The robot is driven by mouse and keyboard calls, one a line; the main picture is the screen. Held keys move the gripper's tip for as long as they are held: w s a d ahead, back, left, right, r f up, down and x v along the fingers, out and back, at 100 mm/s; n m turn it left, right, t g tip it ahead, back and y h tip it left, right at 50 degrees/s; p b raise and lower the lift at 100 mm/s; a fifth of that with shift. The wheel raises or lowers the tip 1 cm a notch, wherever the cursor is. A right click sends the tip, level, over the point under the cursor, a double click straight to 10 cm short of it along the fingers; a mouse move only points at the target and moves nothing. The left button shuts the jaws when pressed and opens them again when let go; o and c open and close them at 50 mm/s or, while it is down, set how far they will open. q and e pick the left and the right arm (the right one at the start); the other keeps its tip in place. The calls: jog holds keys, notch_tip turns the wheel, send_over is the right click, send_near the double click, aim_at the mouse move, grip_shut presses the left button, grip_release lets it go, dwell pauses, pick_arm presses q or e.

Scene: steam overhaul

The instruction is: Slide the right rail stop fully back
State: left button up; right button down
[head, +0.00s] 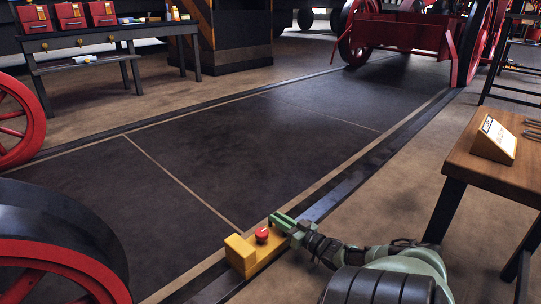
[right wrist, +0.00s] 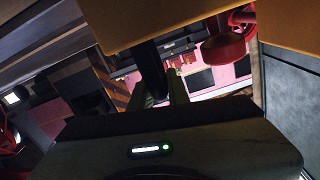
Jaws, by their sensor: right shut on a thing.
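The right rail stop (head: 248,254) is a yellow block with a red round knob (head: 262,235) on top, sitting on the dark rail (head: 335,197) in the lower middle of the head view. My right gripper (head: 283,226) is at the stop's far right end, shut on a part of it that the fingers mostly hide. In the right wrist view, the yellow stop (right wrist: 150,22) fills the top, with the red knob (right wrist: 222,52) below it. My gripper's fingers (right wrist: 160,95) reach up to a dark bar under the yellow body. My left gripper is not in view.
A wooden table (head: 510,172) with a sign (head: 494,140) stands at the right. Red wheels (head: 60,255) are at the left. A red wheeled frame (head: 400,35) stands over the far end of the track. The rail between is clear.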

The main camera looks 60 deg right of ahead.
jog(key=shift+d, duration=0.3)
jog(key=c, duration=1.4)
grip_release()
jog(key=shift+s, duration=0.1)
jog(key=shift+s+a+r+p, duration=0.1)
jog(key=shift+s+a+p, duration=0.1)
jog(key=shift+s+p, duration=0.25)
jog(key=p+v, duration=0.4)
jog(key=v, duration=0.2)
jog(key=shift+s, duration=0.35)
jog(key=shift+a, duration=0.15)
